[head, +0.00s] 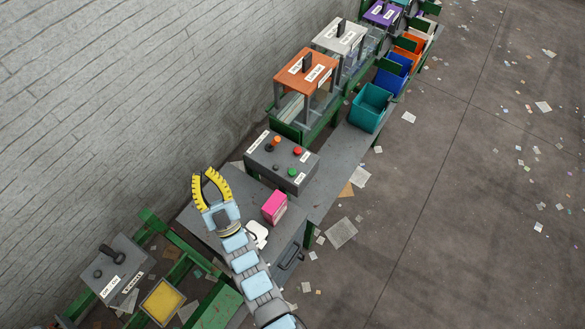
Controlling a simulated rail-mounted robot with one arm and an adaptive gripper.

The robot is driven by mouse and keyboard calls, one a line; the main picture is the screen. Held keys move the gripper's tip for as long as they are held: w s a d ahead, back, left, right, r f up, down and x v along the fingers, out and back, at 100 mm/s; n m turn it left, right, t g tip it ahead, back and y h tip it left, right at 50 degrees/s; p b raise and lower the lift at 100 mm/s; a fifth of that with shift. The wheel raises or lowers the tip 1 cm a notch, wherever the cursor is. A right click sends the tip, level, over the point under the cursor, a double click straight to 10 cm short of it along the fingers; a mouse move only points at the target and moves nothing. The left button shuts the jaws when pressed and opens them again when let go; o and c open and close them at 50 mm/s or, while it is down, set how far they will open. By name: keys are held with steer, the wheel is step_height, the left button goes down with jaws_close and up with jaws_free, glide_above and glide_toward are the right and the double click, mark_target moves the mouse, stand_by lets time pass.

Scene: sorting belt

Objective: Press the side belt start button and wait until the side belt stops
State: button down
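A grey control box (265,160) stands on a grey table, with a red button (298,151), a green button (292,172), an orange-topped knob (275,140) and small white labels on its top. The labels are too small to read, so I cannot tell which button starts the side belt. My gripper (204,174), with yellow fingers, is open and empty. In the picture it is left of the control box and apart from it. I cannot tell from this view which belt is the side belt or whether it runs.
A pink box (274,207) and a white object (257,234) are on the table near my arm. A grey switch box (117,270) and a yellow panel (162,302) are at lower left. An orange-topped machine (305,72) and a teal bin (370,108) stand beyond. Floor at right is open, with scattered paper.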

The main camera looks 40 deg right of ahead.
steer(key=w+d+f+n+g+b, duration=0.2)
steer(key=w+d+f+g+b, duration=0.5)
steer(key=w+d+f+g, duration=1.05)
steer(key=w+d+f+y+b, duration=0.2)
steer(key=d+f, duration=0.3)
steer(key=d, duration=0.3)
steer(key=s+d+r+n+g+y+b, duration=0.1)
steer(key=s+g, duration=0.3)
steer(key=s, duration=0.4)
steer(key=s+d+r+n+g+y+b, duration=0.1)
steer(key=s+d+r+g+y+b, duration=0.1)
steer(key=s, duration=0.5)
steer(key=shift+s+d+n+g+y+b, duration=0.35)
steer(key=shift+d+g+b, duration=0.3)
steer(key=shift+d+g, duration=0.5)
